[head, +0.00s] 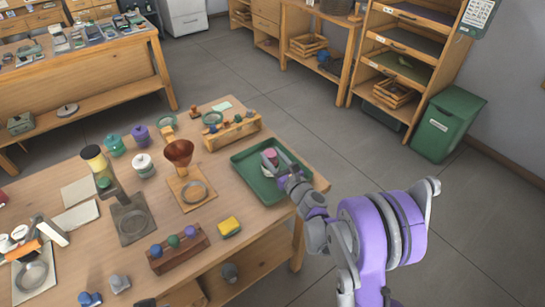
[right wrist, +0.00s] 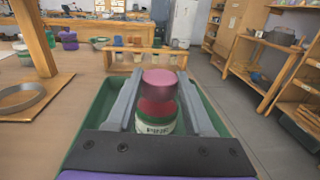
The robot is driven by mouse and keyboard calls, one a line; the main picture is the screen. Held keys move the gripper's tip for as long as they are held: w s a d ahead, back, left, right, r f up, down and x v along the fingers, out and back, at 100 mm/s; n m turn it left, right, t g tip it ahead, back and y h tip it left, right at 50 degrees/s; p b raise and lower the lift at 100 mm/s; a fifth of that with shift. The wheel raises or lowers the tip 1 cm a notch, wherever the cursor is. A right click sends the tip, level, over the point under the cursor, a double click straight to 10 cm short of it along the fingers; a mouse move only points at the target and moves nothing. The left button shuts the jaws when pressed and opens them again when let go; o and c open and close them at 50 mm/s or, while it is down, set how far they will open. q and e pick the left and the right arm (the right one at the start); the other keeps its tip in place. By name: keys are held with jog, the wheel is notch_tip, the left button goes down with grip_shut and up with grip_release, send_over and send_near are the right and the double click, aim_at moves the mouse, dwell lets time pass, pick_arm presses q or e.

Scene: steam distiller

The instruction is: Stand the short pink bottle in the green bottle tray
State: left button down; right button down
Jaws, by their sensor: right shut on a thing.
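The short pink bottle (head: 269,155) is between the fingers of my right gripper (head: 275,166), over the green bottle tray (head: 254,186) at the table's right end. In the right wrist view the bottle (right wrist: 158,88) looks upright, with a pink top, a darker red band and a pale printed label below. My right gripper (right wrist: 155,112) is shut on it, with one grey finger on each side. The tray's green rim (right wrist: 90,115) surrounds the gripper there. The bottle's base is hidden, so I cannot tell whether it touches the tray floor. My left gripper is not in view.
A wooden rack of small bottles (head: 233,134) stands just behind the tray. A copper funnel on a wooden stand (head: 180,155) is to its left. The tray floor around the bottle looks clear.

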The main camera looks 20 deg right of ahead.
jog(key=shift+f, duration=0.1)
jog(key=shift+c, duration=1.4)
grip_release()
